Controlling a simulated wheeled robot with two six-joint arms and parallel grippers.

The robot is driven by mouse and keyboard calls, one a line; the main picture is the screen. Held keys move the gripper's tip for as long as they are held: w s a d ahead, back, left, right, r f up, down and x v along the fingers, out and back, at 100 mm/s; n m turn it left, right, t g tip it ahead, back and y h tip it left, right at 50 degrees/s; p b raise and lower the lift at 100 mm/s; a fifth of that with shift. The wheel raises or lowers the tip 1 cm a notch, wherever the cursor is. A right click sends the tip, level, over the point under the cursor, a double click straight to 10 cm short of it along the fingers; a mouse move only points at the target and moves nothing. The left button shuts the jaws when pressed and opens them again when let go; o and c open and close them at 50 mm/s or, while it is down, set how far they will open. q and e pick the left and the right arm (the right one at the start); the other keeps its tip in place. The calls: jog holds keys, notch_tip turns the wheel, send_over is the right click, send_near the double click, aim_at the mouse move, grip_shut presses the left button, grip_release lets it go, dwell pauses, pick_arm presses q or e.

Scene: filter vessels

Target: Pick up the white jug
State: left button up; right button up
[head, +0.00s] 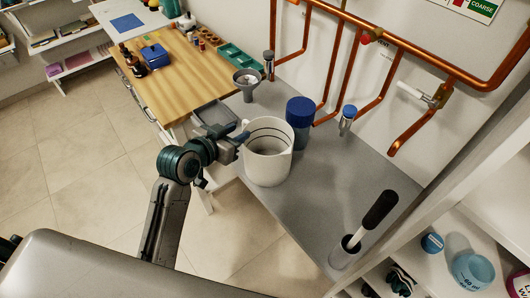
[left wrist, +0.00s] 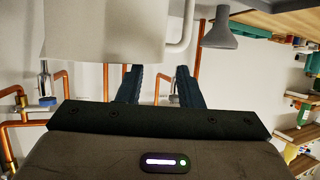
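The white jug (head: 267,165) stands upright on the grey bench, its open top facing up. My left gripper (head: 239,141) is at the jug's left side, close to its upper part. The left wrist view shows part of the jug's white body (left wrist: 105,30) at the upper left, with its handle at the right edge of that body. In that view the two dark fingers of my left gripper (left wrist: 158,85) are apart, with background visible between them. I cannot tell whether either finger touches the jug. My right gripper is not seen.
A blue-lidded container (head: 300,115) stands just behind the jug on the right. A funnel (head: 247,80) is behind it. A black-handled brush (head: 372,222) stands near the right end of the grey bench (head: 310,205). Copper pipes (head: 330,70) run along the wall.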

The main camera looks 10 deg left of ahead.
aim_at(253, 124)
pick_arm(q)
jog(key=x, duration=0.4)
jog(key=shift+d+p, duration=0.1)
jog(key=shift+p, duration=0.25)
jog(key=shift+s, duration=0.1)
grip_shut()
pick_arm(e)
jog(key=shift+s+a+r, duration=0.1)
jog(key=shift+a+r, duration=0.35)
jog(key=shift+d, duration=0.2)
